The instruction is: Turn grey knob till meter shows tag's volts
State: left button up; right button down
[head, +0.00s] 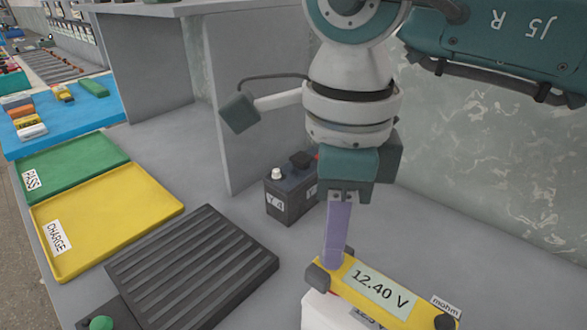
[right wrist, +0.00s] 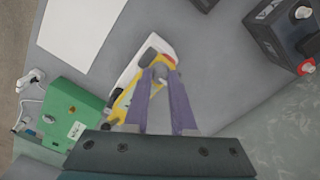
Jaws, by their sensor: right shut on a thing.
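The yellow meter (head: 350,292) sits on a white base (head: 318,312) at the lower front of the head view. Its display (head: 378,289) reads 12.40 V, and a "mohm" label is at its right end. My right gripper (head: 333,262) points down at the meter's left end, its fingers shut on the grey knob, which the fingers mostly hide in the head view. In the right wrist view the grey knob (right wrist: 159,73) shows between the two purple fingertips. My left gripper is not in view.
A dark battery (head: 290,198) marked Y 4 stands behind the meter, by a grey partition. A ribbed black mat (head: 195,265), a yellow CHARGE tray (head: 66,268) and a green PASS tray (head: 105,150) lie left. The wrist view shows a green box (right wrist: 75,112) and white sheet (right wrist: 80,35).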

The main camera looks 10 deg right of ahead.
jog(key=shift+m, duration=0.4)
jog(key=m, duration=0.2)
jog(key=shift+m+b, duration=0.3)
jog(key=shift+b, duration=0.05)
jog(key=shift+m, duration=1.8)
jog(key=c, duration=0.7)
grip_release()
jog(key=shift+c, duration=0.2)
jog(key=shift+r, duration=0.1)
